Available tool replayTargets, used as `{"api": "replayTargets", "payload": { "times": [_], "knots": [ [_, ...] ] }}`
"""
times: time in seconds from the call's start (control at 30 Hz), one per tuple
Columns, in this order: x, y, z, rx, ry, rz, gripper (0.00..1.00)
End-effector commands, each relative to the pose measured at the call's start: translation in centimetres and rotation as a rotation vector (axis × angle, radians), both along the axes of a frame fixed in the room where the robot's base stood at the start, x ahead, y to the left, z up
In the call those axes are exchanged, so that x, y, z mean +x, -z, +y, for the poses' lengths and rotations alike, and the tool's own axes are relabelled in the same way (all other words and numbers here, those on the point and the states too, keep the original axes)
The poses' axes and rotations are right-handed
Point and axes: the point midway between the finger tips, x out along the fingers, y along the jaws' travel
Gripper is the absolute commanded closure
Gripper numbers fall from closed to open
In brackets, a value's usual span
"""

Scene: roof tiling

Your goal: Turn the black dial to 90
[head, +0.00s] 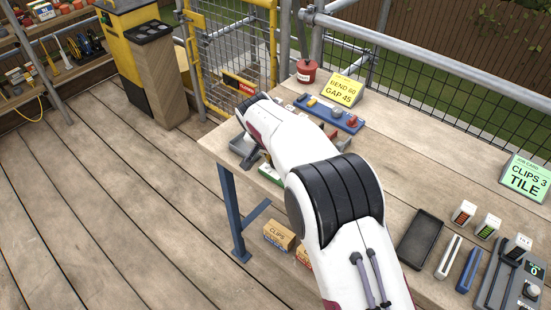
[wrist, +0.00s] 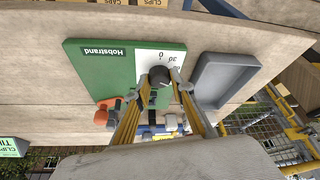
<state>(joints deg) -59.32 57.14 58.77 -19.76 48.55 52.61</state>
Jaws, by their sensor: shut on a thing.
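The black dial (wrist: 159,76) sits on a white scale (wrist: 150,58) at one side of a green panel (wrist: 100,68) lettered "Hobstrand", upside down in the wrist view. The numbers 0 and 30 show on the scale; the rest is mostly covered. My gripper (wrist: 160,80) has its fingers on both sides of the dial and is shut on it. I cannot read where the dial points. In the head view a strip of the green panel (head: 270,174) shows beside my arm; the dial is hidden there.
An empty grey tray (wrist: 226,82) stands close beside the panel. A blue rack (head: 330,114) with several small parts lies behind. A yellow sign (head: 342,90) reads "BEND 60 GAP 45". A dark tray (head: 420,238) and several small boxes stand at the right.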

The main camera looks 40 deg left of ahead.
Motion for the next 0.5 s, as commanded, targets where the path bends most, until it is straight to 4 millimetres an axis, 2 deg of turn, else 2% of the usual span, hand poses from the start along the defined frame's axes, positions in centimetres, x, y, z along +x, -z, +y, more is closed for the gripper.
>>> {"api": "replayTargets", "payload": {
  "times": [0.5],
  "knots": [
    [-0.03, 0.01, 0.04, 0.000, 0.051, 0.000, 0.99]
  ]
}}
